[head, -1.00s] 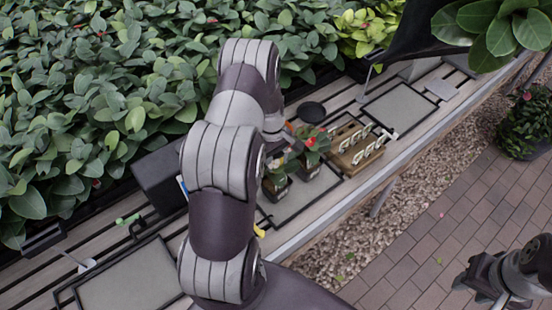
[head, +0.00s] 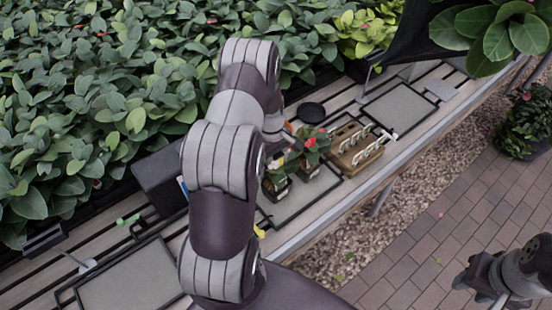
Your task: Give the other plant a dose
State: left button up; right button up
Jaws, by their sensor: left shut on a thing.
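Two small potted plants in dark pots stand on a grey tray (head: 296,205) on the slatted bench. The right plant (head: 313,158) has a red flower; the left plant (head: 276,184) is partly covered by my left arm. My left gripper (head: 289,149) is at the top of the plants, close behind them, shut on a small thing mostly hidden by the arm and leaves. A bit of yellow-orange shows there. My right gripper (head: 482,284) is at the lower right, over the paving, away from the bench; its fingers are too dark to read.
A wooden crate (head: 366,158) with several white tags stands right of the plants. A black round dish (head: 311,112) lies behind it. Other grey trays are at the right (head: 397,107) and lower left (head: 130,283). A dense hedge (head: 90,100) borders the back.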

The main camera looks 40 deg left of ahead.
pick_arm(q)
notch_tip(320, 180, up, 7)
jog(key=p, duration=0.5)
jog(key=shift+f, duration=0.25)
